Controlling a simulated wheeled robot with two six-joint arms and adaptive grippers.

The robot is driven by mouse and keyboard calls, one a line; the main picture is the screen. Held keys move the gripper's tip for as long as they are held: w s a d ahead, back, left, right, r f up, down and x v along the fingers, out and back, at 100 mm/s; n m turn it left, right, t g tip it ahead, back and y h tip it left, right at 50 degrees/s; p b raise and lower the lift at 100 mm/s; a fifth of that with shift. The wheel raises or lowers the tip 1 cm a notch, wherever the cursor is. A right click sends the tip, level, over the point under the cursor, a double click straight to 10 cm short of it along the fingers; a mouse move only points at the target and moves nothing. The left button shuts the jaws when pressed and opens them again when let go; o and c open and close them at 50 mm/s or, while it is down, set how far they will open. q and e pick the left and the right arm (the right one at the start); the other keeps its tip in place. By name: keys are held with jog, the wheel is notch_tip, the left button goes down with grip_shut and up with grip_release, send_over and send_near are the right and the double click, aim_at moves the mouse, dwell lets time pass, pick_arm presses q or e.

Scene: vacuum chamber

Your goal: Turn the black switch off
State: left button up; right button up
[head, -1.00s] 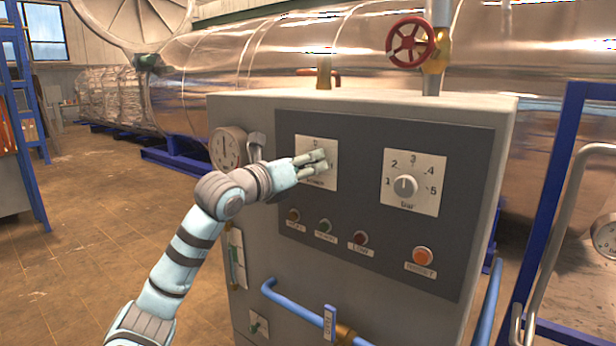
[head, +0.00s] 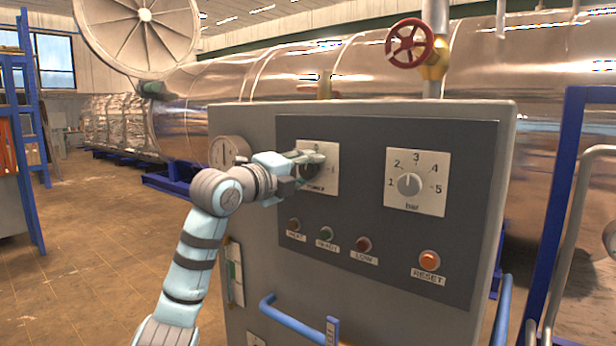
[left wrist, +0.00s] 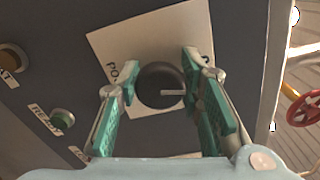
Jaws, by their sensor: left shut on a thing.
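The black switch (left wrist: 155,92) is a round dark knob with a pale line, on a white plate (left wrist: 138,40) on the grey control panel. In the left wrist view its pale line points right, away from the plate's lettered left edge. My left gripper (left wrist: 157,75) is shut on the switch, with a green-padded finger on either side of it. In the head view my left gripper (head: 308,165) is against the plate (head: 327,181) and hides the switch. My right gripper is not in view.
To the right on the panel is a white-plated bar dial (head: 409,184). Several small buttons sit below, including an orange RESET button (head: 429,260). A pressure gauge (head: 229,152) is beside my left wrist.

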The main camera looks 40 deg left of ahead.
pick_arm(q)
jog(key=shift+n+b, duration=0.55)
jog(key=shift+n, duration=0.95)
jog(key=o, duration=1.1)
jog(key=shift+o, duration=0.2)
jog(key=shift+a, duration=0.1)
jog(key=shift+s, duration=0.2)
jog(key=s, duration=0.7)
